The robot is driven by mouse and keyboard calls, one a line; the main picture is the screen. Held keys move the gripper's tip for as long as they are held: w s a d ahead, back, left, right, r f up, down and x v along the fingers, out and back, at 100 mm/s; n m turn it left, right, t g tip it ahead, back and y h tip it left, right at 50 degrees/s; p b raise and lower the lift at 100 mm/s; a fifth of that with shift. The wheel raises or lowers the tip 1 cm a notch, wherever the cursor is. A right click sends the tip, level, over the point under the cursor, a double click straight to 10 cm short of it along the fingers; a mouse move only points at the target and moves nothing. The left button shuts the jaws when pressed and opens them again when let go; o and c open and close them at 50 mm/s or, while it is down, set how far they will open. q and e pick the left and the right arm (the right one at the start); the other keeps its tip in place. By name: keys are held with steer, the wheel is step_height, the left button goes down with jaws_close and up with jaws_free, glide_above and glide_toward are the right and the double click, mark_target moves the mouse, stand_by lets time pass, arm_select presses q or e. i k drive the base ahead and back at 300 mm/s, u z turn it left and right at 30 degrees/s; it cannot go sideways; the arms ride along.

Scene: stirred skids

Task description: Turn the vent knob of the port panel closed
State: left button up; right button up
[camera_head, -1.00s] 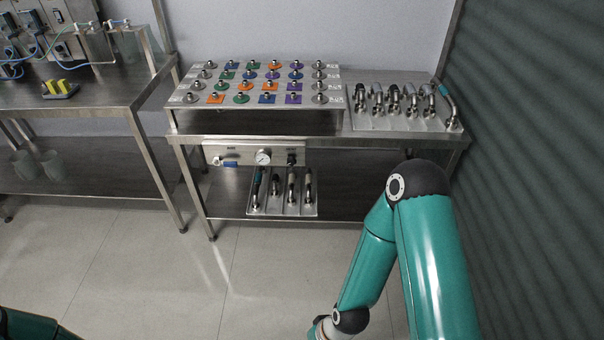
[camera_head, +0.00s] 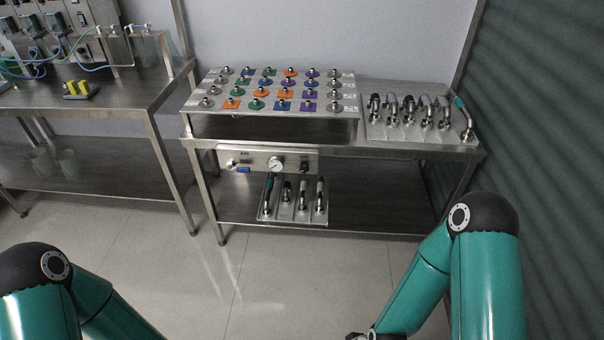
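The port panel (camera_head: 258,157) is a narrow metal strip mounted under the front of the steel table's top. It carries a round white gauge (camera_head: 276,165) in the middle. A small black knob (camera_head: 304,167) sits right of the gauge. A valve with a blue handle (camera_head: 242,170) is at the left end. The panel's labels are too small to read, so I cannot tell how the knob is set. My two teal arms come in from the bottom left and bottom right, both well short of the panel.
A tray of metal fittings (camera_head: 296,217) sits on the lower shelf, just under the panel. The table top holds a board of coloured pads (camera_head: 225,119) and a rack of bent pipes (camera_head: 408,133). A second bench (camera_head: 118,100) stands at left. The floor in front is clear.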

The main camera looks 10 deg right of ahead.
mark_target(304, 169)
steer(key=z, duration=0.05)
steer(key=i, duration=1)
steer(key=u, duration=0.05)
